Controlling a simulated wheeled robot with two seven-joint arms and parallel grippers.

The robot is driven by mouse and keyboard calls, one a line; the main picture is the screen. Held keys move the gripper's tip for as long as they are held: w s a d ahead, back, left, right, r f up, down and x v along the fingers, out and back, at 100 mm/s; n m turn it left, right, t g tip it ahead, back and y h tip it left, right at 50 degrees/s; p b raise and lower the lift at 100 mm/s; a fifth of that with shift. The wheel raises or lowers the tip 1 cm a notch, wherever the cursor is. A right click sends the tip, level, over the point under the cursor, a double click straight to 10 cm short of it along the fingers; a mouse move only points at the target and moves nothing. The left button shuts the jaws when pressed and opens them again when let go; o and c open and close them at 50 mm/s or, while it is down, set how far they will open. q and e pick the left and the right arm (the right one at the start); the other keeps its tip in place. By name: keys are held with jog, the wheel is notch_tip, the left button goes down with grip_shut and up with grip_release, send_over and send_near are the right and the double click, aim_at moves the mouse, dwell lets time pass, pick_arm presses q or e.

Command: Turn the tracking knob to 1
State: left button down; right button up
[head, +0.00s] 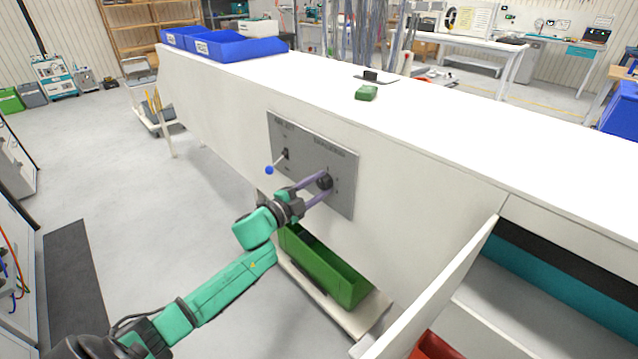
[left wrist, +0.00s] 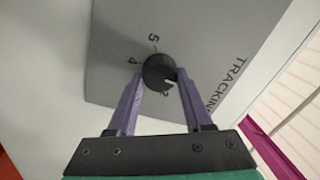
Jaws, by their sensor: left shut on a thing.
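The black round tracking knob (head: 325,181) sits on a grey panel (head: 346,168) on the front of the white counter. My left gripper (head: 322,186) has its two purple fingers on either side of the knob. In the left wrist view the fingers (left wrist: 159,76) are shut on the knob (left wrist: 156,70). The knob's white mark points to the lower right of that picture, beside a partly hidden digit. The digits 4 and 5 show at the upper left of the knob, and part of the tracking label (left wrist: 229,82) shows at the right. My right gripper is not in view.
A switch with a blue-tipped lever (head: 269,170) sits on the panel's left. A green bin (head: 330,270) stands below. An open drawer or door (head: 440,290) juts out at the right. Blue bins (head: 235,47) and a green object (head: 366,93) rest on the counter.

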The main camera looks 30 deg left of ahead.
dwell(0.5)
pick_arm(q)
jog(key=shift+c, duration=1.5)
grip_release()
jog(key=shift+s+a+f, duration=0.15)
jog(key=shift+s, duration=0.35)
jog(key=b+v, duration=0.1)
jog(key=v, duration=1.2)
jog(key=shift+s+b, duration=0.25)
jog(key=shift+b, duration=0.1)
jog(key=shift+a, duration=0.1)
